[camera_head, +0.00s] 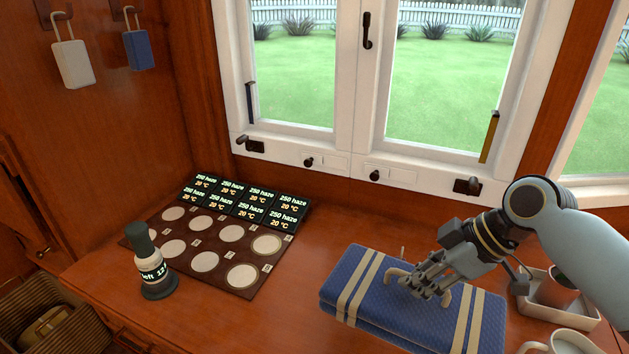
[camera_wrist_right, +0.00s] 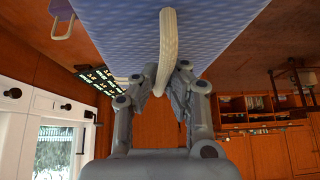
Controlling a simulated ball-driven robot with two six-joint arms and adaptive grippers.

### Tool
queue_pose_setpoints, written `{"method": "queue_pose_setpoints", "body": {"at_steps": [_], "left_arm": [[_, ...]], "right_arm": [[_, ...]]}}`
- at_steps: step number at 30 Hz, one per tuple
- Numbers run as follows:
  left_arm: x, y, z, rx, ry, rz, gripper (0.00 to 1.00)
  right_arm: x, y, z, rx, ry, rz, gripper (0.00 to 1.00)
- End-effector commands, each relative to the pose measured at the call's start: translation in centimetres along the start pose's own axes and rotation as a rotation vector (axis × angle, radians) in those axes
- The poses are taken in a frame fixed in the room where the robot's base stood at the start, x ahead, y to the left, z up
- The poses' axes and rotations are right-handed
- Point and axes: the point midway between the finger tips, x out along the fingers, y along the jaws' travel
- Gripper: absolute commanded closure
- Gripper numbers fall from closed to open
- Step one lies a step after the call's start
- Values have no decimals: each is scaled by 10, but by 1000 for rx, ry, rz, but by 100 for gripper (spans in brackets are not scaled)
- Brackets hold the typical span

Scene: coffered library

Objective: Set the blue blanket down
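The blue blanket (camera_head: 375,305) is a folded, quilted bundle with cream stripes and a cream handle on top. It is over the wooden counter (camera_head: 270,318) at the lower right of the head view; I cannot tell whether its underside touches the wood. My right gripper (camera_head: 428,284) is above the blanket with its fingers at the handle. In the right wrist view the handle (camera_wrist_right: 167,45) runs between the fingers (camera_wrist_right: 163,78), which close on it from both sides. The blanket (camera_wrist_right: 215,25) fills the top of that view. My left gripper is out of view.
A dark board (camera_head: 215,290) with round pale pads and lit labels lies left of the blanket. A white tray (camera_head: 545,310) with a pot and a white mug (camera_head: 565,342) are close on the right. Windows rise behind.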

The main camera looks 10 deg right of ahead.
Motion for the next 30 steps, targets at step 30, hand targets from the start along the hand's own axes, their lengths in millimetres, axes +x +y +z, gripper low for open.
{"method": "queue_pose_setpoints", "body": {"at_steps": [30], "left_arm": [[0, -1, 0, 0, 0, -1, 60]], "right_arm": [[-206, -30, -170, 16, 5, 13, 100]]}}
